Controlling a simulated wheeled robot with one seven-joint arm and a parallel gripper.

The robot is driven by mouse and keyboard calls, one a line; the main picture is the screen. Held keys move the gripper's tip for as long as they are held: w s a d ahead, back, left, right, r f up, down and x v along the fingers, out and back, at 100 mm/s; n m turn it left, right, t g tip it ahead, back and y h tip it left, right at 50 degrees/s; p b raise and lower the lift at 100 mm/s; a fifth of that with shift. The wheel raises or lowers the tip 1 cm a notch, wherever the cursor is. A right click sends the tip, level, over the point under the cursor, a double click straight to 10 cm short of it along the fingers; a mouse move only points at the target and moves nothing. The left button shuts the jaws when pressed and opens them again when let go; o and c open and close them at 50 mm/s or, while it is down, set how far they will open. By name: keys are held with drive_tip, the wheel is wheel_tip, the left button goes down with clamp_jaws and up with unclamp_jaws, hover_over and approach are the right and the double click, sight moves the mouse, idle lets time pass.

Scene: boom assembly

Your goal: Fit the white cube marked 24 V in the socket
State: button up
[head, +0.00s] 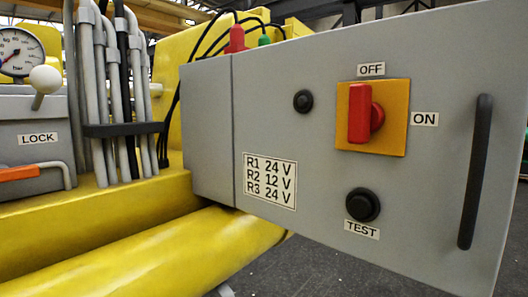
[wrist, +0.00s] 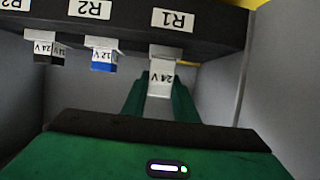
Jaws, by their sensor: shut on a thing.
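The white cube marked 24 V (wrist: 161,82) is between the green fingers of my gripper (wrist: 158,92) in the wrist view. My gripper is shut on it. The cube is right under the white socket (wrist: 165,52) labelled R1 on a dark bar; the marking appears upside down. I cannot tell whether the cube is seated in the socket or only close to it. My gripper and the cube do not show in the head view. A sign (head: 270,181) there reads R1 24 V, R2 12 V, R3 24 V.
A blue 12 V cube (wrist: 101,60) hangs under R2, and a dark 24 V cube (wrist: 42,51) under the left label. Grey walls enclose both sides. In the head view, a grey panel (head: 315,120) carries a red switch (head: 360,114), TEST button (head: 363,205) and black handle (head: 475,172).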

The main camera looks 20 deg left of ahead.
drive_tip(key=shift+w+a, duration=0.25)
drive_tip(key=shift+a, duration=0.4)
drive_tip(key=shift+w+a, duration=0.2)
drive_tip(key=shift+a, duration=0.4)
drive_tip(key=shift+w+a, duration=0.25)
drive_tip(key=shift+a, duration=0.4)
drive_tip(key=shift+s+d, duration=0.15)
drive_tip(key=shift+f, duration=1.05)
idle(0.5)
drive_tip(key=o, duration=1.1)
drive_tip(key=shift+v, duration=5.3)
